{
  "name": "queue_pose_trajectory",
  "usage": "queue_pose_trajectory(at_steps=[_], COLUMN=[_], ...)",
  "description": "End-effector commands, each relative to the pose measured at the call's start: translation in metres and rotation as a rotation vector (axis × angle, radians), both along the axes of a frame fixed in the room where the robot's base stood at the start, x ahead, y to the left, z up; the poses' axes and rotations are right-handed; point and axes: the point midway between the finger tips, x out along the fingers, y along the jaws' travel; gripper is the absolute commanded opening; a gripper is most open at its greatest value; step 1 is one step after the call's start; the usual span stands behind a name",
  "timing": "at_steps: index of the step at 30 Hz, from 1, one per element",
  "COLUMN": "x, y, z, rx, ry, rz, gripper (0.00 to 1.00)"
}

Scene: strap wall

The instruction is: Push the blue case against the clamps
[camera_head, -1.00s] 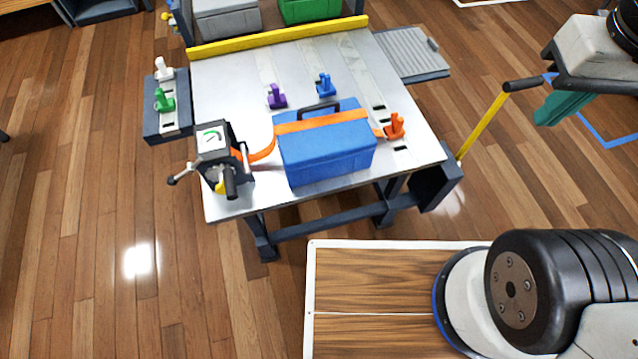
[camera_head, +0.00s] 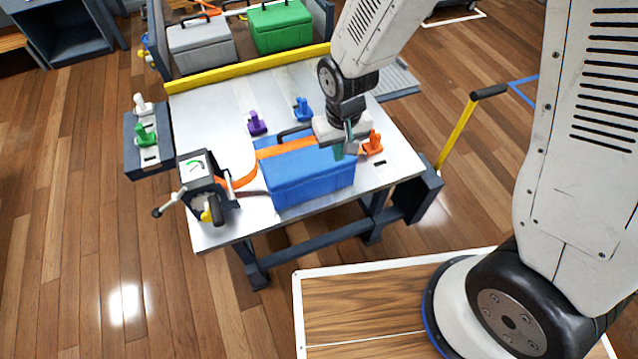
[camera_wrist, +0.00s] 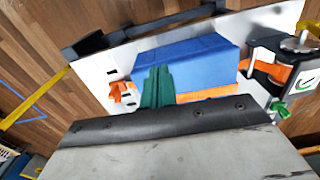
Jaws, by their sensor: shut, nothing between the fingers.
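The blue case (camera_head: 309,178) stands upright near the front edge of the silver table, with an orange strap (camera_head: 272,151) across its top. It also shows in the wrist view (camera_wrist: 195,62). A purple clamp (camera_head: 257,123) and a blue clamp (camera_head: 302,110) stand behind the case, apart from it. An orange clamp (camera_head: 373,143) stands at its right. My gripper (camera_head: 341,150) is over the right end of the case, its green fingers shut and empty. In the wrist view the fingers (camera_wrist: 157,85) overlap the case; I cannot tell whether they touch it.
A ratchet device with a gauge (camera_head: 202,185) stands at the table's front left. A side shelf (camera_head: 148,150) holds a white and a green clamp. A yellow bar (camera_head: 245,67) crosses the back, with a grey case (camera_head: 201,47) and a green case (camera_head: 281,27) beyond.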

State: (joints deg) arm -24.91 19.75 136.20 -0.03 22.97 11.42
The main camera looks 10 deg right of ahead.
Motion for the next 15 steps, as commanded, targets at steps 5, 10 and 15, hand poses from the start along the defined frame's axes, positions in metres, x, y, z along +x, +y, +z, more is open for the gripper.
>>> queue_pose_trajectory(at_steps=[5, 10, 15], x=[-0.007, -0.011, -0.011], y=[0.023, 0.031, 0.032], z=[-0.057, -0.078, -0.094], rx=[-0.008, -0.008, -0.009], ry=[0.017, 0.017, 0.018], rz=[0.034, 0.044, 0.045], gripper=[0.0, 0.0, 0.0])
